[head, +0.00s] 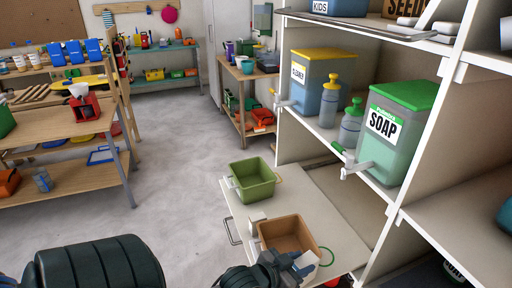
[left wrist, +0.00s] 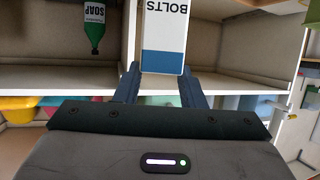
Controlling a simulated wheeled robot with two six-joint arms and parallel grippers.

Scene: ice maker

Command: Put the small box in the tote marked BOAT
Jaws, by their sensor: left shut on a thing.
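My left gripper (head: 283,264) is at the bottom of the head view, shut on a small white and blue box (head: 306,262). In the left wrist view, the box (left wrist: 164,32) reads BOLTS and sits between the two fingers of my left gripper (left wrist: 160,72). A brown tote (head: 288,222) stands on the pulled-out shelf, just behind the gripper, which partly covers its near side. A green tote (head: 254,181) stands farther back on the same shelf. I cannot read BOAT on either tote. My right gripper is out of view.
The pale pulled-out shelf (head: 240,208) juts from the white shelving unit. Above it stand a SOAP dispenser (head: 396,125), a yellow-lidded dispenser (head: 318,85) and bottles (head: 350,122). A wooden workbench (head: 70,180) is at left. The floor between is clear.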

